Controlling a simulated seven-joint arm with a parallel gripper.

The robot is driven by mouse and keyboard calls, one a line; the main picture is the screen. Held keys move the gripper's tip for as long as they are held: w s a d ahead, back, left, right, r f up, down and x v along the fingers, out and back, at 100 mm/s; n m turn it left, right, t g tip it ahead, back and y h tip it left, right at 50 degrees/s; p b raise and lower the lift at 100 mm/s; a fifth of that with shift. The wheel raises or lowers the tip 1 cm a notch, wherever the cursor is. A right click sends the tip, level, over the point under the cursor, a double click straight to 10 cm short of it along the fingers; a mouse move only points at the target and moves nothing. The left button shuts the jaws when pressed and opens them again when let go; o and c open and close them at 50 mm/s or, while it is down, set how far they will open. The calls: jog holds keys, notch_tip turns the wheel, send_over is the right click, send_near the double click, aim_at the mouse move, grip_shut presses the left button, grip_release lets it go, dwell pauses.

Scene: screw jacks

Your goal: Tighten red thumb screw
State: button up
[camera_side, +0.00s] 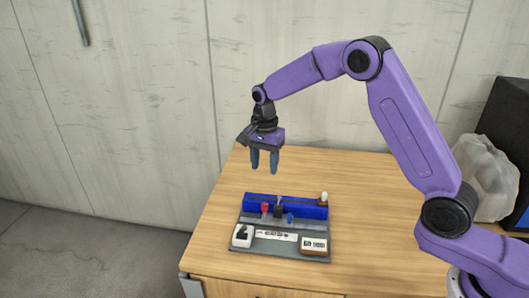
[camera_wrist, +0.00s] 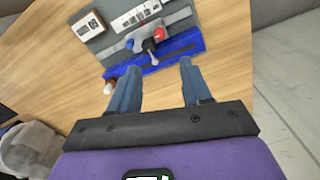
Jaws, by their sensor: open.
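The red thumb screw (camera_side: 265,207) stands on a grey fixture plate (camera_side: 243,218), in front of the left part of a blue block (camera_side: 255,199). A small blue piece (camera_side: 290,218) is to the right of the red screw in the side view. My gripper (camera_side: 264,172) is open and empty, pointing down above and behind the fixture. In the wrist view its two blue fingers (camera_wrist: 158,72) are apart, with nothing between them.
A white-topped peg (camera_side: 324,197) stands at the block's right end. The wooden table (camera_side: 365,195) is mostly clear; a translucent bag (camera_side: 485,175) and a dark box (camera_side: 507,125) are at right.

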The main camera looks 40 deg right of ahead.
notch_tip(320, 180, up, 3)
jog(key=shift+r, duration=0.2)
jog(key=shift+a, duration=0.1)
dwell(0.4)
jog(key=s+a+r+n, duration=0.2)
jog(key=s+n, duration=0.4)
jog(key=s, duration=0.3)
jog(key=s+a+r+n, duration=0.1)
jog(key=s+r+n, duration=0.2)
jog(key=s+n, duration=0.4)
jog(key=s+d+n, duration=0.3)
jog(key=s+n, duration=0.1)
jog(key=s, duration=0.4)
jog(key=s+d+f+n, duration=0.1)
jog(key=s+d+n, duration=0.2)
jog(key=s, duration=0.5)
jog(key=s+d+n, duration=0.3)
jog(key=s+n, duration=0.1)
jog(key=s, duration=0.4)
jog(key=shift+d+f+n, duration=0.2)
jog(key=shift+f+n, duration=0.1)
jog(key=shift+f, duration=0.05)
